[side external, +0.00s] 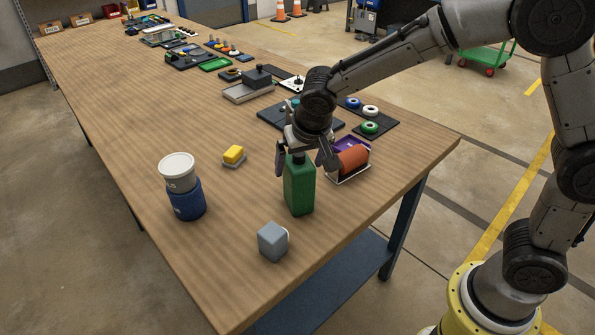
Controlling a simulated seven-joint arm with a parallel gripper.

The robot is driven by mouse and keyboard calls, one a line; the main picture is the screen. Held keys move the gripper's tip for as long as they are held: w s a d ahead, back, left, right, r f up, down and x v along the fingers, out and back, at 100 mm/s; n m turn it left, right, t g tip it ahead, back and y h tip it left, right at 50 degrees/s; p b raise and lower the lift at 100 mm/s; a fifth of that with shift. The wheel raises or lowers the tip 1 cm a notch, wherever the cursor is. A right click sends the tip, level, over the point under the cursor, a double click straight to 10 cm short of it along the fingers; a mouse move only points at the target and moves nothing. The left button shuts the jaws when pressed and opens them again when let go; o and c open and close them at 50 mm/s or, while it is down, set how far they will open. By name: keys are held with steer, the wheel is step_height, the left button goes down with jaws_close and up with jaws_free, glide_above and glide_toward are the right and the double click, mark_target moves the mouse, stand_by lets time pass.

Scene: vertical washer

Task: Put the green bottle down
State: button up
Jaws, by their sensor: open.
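The green bottle (299,190) stands upright on the wooden table, near its right edge. Its base appears to rest on the tabletop. My gripper (300,164) is above the bottle, pointing down, with its fingers apart on either side of the bottle's top. The bottle's neck is partly hidden by the gripper. I cannot tell whether a finger touches the bottle.
A grey block (272,241) sits in front of the bottle. An orange cylinder (353,159) in a holder is close on the right. Bare wood lies between them.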

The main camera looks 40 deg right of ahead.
steer(key=v, duration=0.7)
steer(key=shift+r, duration=0.1)
steer(key=s+d+r+n, duration=0.2)
steer(key=s+d+r, duration=0.4)
steer(key=s, duration=0.4)
steer(key=s+d+f+n+y, duration=0.1)
steer(key=s+d, duration=0.1)
steer(key=s, duration=0.5)
steer(key=s+d+f+n+t, duration=0.1)
steer(key=s+d+f, duration=0.1)
steer(key=s, duration=0.5)
steer(key=shift+s+d+n+y, duration=0.2)
steer(key=shift+n+y, duration=0.1)
steer(key=shift+y, duration=0.1)
